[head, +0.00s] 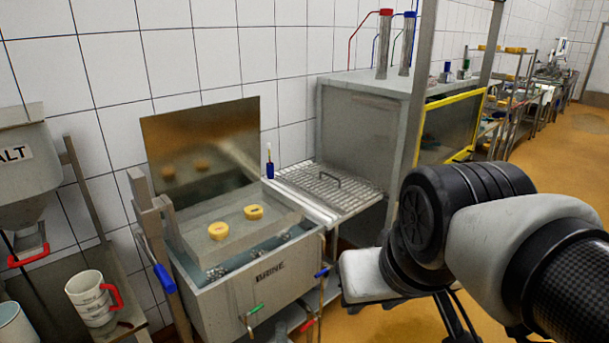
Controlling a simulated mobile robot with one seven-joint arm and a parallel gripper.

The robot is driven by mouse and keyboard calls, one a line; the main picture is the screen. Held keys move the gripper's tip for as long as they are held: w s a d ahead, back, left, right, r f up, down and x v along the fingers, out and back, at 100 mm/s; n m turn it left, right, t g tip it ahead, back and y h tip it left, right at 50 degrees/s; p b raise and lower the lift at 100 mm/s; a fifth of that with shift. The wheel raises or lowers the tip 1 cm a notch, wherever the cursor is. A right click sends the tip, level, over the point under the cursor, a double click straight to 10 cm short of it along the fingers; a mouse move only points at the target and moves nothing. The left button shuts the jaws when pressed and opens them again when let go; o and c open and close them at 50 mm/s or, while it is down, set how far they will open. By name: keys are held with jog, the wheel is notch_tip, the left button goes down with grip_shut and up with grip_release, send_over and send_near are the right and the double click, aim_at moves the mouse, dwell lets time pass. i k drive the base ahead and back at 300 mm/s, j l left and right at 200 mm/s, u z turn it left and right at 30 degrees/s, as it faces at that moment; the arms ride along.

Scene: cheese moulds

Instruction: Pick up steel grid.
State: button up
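The steel grid (343,196) lies flat on a metal side shelf, between the brine tank and a large grey steel box. It has parallel bars and a raised handle near its middle. Nothing appears to lie on it. My arm reaches in from the right, in front of and to the right of the grid. No part of it touches the grid in this view. The fingertips of my gripper cannot be made out, so I cannot tell whether it is open or shut.
The brine tank (262,284) stands left of the grid, with two yellow cheeses (218,230) (253,212) on a tray and an upright lid (203,145). A blue-handled brush (270,168) stands by the wall.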

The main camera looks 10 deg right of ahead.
aim_at(337, 208)
jog(key=z, duration=0.25)
jog(key=u, duration=0.35)
jog(key=i+l+u, duration=0.55)
jog(key=l+u, duration=0.2)
jog(key=i+l+u, duration=0.1)
jog(key=l, duration=0.3)
jog(key=i+l, duration=0.15)
jog(key=l, duration=0.2)
jog(key=i+l+u, duration=0.15)
jog(key=l, duration=0.25)
jog(key=i+l, duration=0.1)
jog(key=l, duration=0.3)
jog(key=i+l, duration=0.15)
jog(key=l, duration=0.25)
jog(key=i+l, duration=0.1)
jog(key=l, duration=0.25)
jog(key=i+l, duration=0.1)
jog(key=l, duration=0.3)
jog(key=i+l, duration=0.15)
jog(key=l, duration=0.25)
jog(key=i+l, duration=0.1)
jog(key=l, duration=0.3)
jog(key=u, duration=0.05)
